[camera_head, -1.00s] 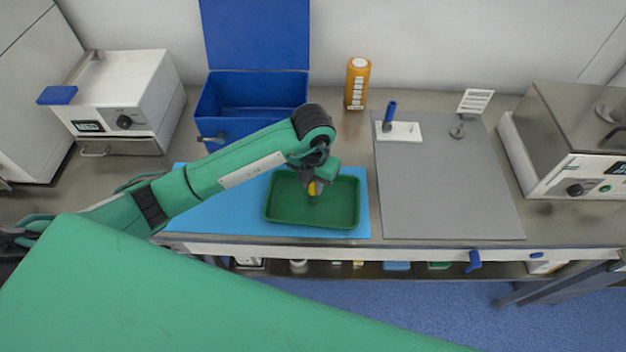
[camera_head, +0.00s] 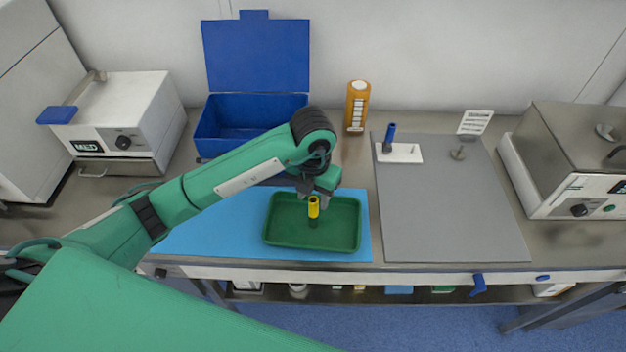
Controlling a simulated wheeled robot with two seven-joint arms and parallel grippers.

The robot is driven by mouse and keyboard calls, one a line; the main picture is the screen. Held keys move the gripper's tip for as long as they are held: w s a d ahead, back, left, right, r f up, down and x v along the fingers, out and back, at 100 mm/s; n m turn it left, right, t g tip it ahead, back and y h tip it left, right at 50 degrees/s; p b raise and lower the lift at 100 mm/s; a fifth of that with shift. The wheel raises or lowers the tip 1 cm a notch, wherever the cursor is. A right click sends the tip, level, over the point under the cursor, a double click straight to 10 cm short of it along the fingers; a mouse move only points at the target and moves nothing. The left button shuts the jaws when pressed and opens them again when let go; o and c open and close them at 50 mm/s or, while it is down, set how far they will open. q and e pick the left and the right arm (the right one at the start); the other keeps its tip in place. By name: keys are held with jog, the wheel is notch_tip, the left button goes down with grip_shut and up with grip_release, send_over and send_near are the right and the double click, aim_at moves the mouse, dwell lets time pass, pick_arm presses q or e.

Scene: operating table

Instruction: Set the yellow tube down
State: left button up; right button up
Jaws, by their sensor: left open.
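The yellow tube (camera_head: 313,208) is roughly upright over the middle of the green tray (camera_head: 283,242), with its dark open top facing me. Whether its lower end touches the tray floor is hard to tell. My left gripper (camera_head: 315,198) is open, with its fingers around the upper part of the tube, one on each side. The arm comes in from the left above the blue mat. My right gripper is not in view.
The green tray lies on a blue mat (camera_head: 210,230). Behind stand an open blue box (camera_head: 207,135) and an orange bottle (camera_head: 357,106). A grey mat (camera_head: 450,215) to the right holds a white block (camera_head: 405,153) with a blue tube. White devices flank both sides.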

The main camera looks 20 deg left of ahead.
pick_arm(q)
notch_tip(320, 180, up, 8)
jog(key=shift+b, duration=0.4)
jog(key=shift+f, duration=0.1)
